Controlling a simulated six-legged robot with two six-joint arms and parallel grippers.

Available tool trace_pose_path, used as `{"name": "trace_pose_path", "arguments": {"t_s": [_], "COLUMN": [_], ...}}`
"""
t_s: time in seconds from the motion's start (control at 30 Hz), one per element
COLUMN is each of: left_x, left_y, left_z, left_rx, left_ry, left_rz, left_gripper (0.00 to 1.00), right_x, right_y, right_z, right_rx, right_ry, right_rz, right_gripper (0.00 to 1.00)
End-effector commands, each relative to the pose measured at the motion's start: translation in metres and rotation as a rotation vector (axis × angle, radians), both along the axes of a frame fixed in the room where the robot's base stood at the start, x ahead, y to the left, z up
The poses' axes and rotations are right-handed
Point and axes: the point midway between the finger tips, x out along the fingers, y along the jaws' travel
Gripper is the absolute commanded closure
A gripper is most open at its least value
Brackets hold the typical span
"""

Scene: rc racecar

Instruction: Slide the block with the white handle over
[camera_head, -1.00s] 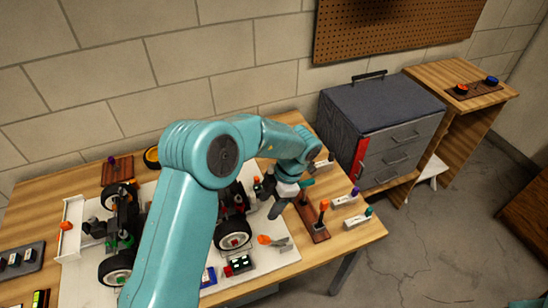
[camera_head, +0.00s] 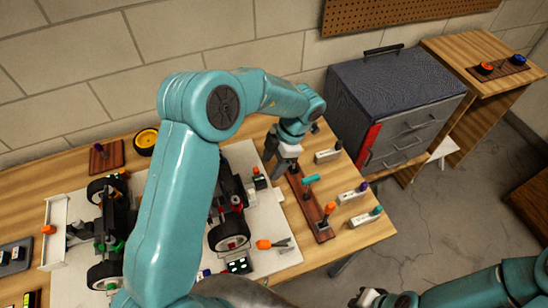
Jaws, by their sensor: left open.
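Three small pale blocks lie along the right side of the wooden table. The far one (camera_head: 328,156) has a handle whose colour is too small to tell, the middle one (camera_head: 352,194) has a purple handle, and the near one (camera_head: 366,218) has a teal handle. I cannot pick out a white handle for certain. My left gripper (camera_head: 281,172) is open, pointing down over the far end of a brown rail (camera_head: 308,205), left of the far block and apart from it. My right gripper (camera_head: 368,299) is at the bottom edge, its jaws unclear.
The brown rail carries a teal handle (camera_head: 311,180) and an orange knob (camera_head: 329,208). A partly built car (camera_head: 229,232) on a white board lies left, partly behind my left arm. A grey drawer cabinet (camera_head: 395,90) stands beyond the table's right edge.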

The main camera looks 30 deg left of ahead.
Motion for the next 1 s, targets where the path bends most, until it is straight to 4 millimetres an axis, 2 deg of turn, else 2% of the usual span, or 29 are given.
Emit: {"name": "trace_pose_path", "arguments": {"t_s": [0.23,0.37,0.47,1.0], "left_x": [-0.003,-0.006,-0.010,-0.037], "left_y": [-0.003,-0.001,0.002,0.030], "left_z": [-0.001,-0.008,-0.021,-0.119], "left_rx": [0.000,0.000,0.001,0.000], "left_ry": [0.001,0.004,0.005,0.005], "left_rz": [-0.001,-0.001,-0.001,0.000], "left_gripper": [0.43,0.43,0.43,0.43], "right_x": [0.000,0.000,0.000,0.000], "right_y": [0.000,0.000,0.000,0.000], "right_z": [0.000,0.001,0.002,0.012], "right_rx": [0.000,0.000,0.000,0.000], "right_ry": [0.000,0.000,0.000,0.000], "right_rz": [-0.001,0.000,0.000,0.000], "right_gripper": [1.00,1.00,1.00,1.00]}}
